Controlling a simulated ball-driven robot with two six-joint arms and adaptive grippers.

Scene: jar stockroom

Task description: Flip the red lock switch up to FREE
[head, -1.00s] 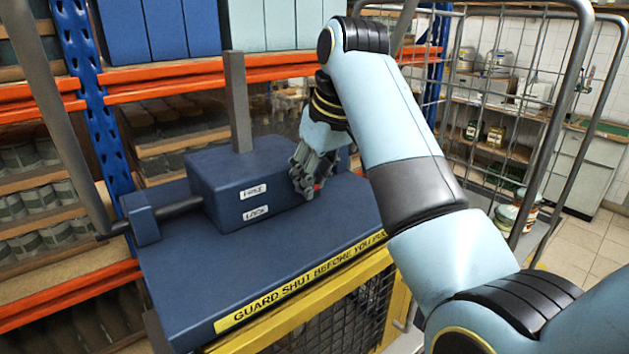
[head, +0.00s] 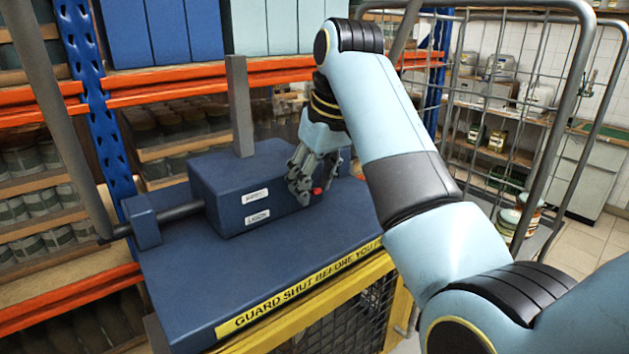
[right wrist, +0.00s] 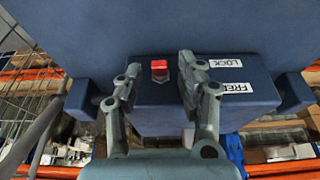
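The red lock switch (head: 317,190) is a small red block on the front of the blue housing (head: 225,205), to the right of the white labels. In the right wrist view, which looks upside down, the red switch (right wrist: 159,68) sits level with the LOCK label (right wrist: 226,63), not the FREE label (right wrist: 230,88). My right gripper (head: 312,186) is at the housing's front. Its fingers (right wrist: 158,75) are open, one on each side of the switch with gaps visible, gripping nothing. The fingers partly hide the housing's right end in the head view. My left gripper is not in view.
The housing stands on a blue lid (head: 190,290) with a yellow GUARD SHUT strip (head: 300,292) at its front edge. A grey upright bar (head: 240,105) rises by the housing. Shelving is behind and a wire cage trolley (head: 480,100) stands to the right.

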